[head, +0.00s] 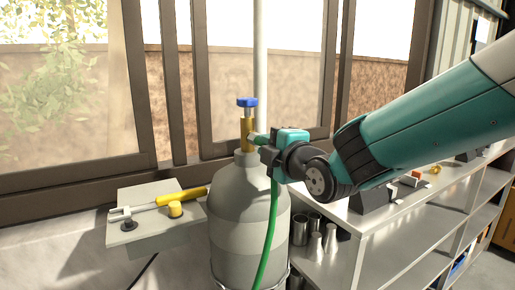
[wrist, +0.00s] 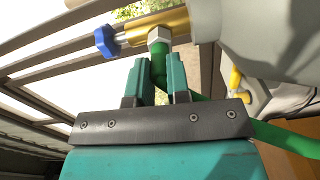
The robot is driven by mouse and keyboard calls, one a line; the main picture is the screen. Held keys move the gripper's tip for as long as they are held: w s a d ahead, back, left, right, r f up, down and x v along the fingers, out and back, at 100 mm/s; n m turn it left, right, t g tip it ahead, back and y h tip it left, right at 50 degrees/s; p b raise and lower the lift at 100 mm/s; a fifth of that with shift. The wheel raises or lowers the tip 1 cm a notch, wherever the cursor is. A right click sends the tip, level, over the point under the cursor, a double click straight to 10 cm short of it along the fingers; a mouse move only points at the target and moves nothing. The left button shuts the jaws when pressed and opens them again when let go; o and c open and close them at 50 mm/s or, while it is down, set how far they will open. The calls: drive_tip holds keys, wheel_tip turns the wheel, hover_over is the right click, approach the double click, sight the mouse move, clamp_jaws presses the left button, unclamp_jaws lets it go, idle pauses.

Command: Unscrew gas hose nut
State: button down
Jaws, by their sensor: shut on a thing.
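A grey gas cylinder (head: 248,205) stands upright with a brass valve (head: 246,133) and a blue handwheel (head: 247,102) on top. In the wrist view the brass valve (wrist: 160,22) and blue handwheel (wrist: 105,41) lie sideways. A pale hex nut (wrist: 158,37) joins the valve to the end of the green gas hose (wrist: 159,63). My gripper (wrist: 160,80) is shut on the green hose end, just short of the nut; the fingertips look apart from the nut. In the head view my gripper (head: 262,141) is right of the valve, and the hose (head: 269,235) hangs below it.
A small grey shelf (head: 150,192) left of the cylinder carries a wrench with a yellow handle (head: 181,196), a yellow knob-like piece (head: 175,209) and a dark piece. A steel shelf unit (head: 365,222) with metal cups (head: 316,245) stands at right. Window frames are behind.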

drive_tip(key=shift+w+r, duration=0.1)
drive_tip(key=shift+r, duration=0.1)
drive_tip(key=c, duration=1)
unclamp_jaws()
drive_tip(key=shift+a+f, duration=0.1)
drive_tip(key=shift+a, duration=0.05)
drive_tip(key=b+v, duration=0.4)
drive_tip(key=v, duration=1.3)
drive_tip(key=shift+d, duration=0.25)
drive_tip(key=s+d+f+m+g+h+p, duration=0.2)
drive_tip(key=s+d+f+m+g+h, duration=0.1)
drive_tip(key=s+f+m+g, duration=0.2)
drive_tip(key=s+d+f+m+g+h+p, duration=0.2)
drive_tip(key=s+d+f+m+g, duration=0.2)
drive_tip(key=s+m+g, duration=0.6)
drive_tip(key=shift+s+d+f+m+h, duration=0.2)
drive_tip(key=shift+s+f+m+h, duration=0.2)
drive_tip(key=shift+s+f+m, duration=0.45)
